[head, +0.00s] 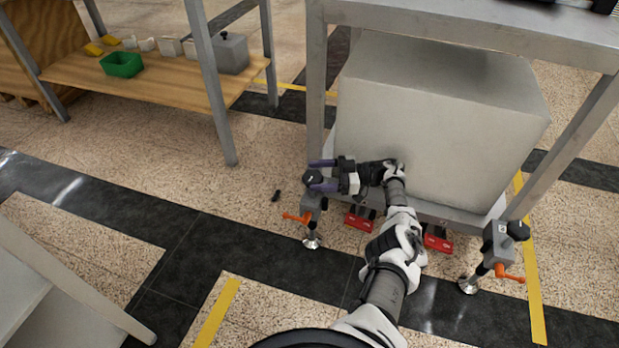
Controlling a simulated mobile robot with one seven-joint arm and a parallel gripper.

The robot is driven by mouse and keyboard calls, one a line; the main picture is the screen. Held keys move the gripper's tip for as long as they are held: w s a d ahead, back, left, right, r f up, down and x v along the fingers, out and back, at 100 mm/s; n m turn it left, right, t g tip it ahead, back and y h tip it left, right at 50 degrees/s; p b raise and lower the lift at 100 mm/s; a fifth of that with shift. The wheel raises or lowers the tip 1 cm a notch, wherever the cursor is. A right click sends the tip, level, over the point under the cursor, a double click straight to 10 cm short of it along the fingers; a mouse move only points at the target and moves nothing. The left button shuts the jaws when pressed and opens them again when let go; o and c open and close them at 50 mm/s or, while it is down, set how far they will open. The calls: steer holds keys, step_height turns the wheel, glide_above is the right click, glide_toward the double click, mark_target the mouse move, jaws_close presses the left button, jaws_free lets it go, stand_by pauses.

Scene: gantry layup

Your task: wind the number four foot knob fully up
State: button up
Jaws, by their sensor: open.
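Two levelling feet show at the front corners of a grey metal bench. The left foot has a black knob (312,176) on top, an orange lever (297,218) and a round silver pad (312,242) on the floor. My gripper (315,175) is at this left knob, with its purple fingers open and one on each side of it. I cannot tell whether the fingers touch the knob. The right foot has a similar black knob (518,230), an orange lever (509,274) and a silver pad (468,285). No foot number is readable.
The grey bench (470,22) has a large grey box (440,125) under its top. Red blocks (438,240) sit below its lower edge. A small dark object (276,196) lies on the floor. A wooden shelf (165,95) with a green bin (122,64) stands back left.

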steer(key=shift+w+d+b, duration=0.1)
steer(key=shift+d+b, duration=0.8)
steer(key=shift+d, duration=1.15)
steer(key=shift+p, duration=0.3)
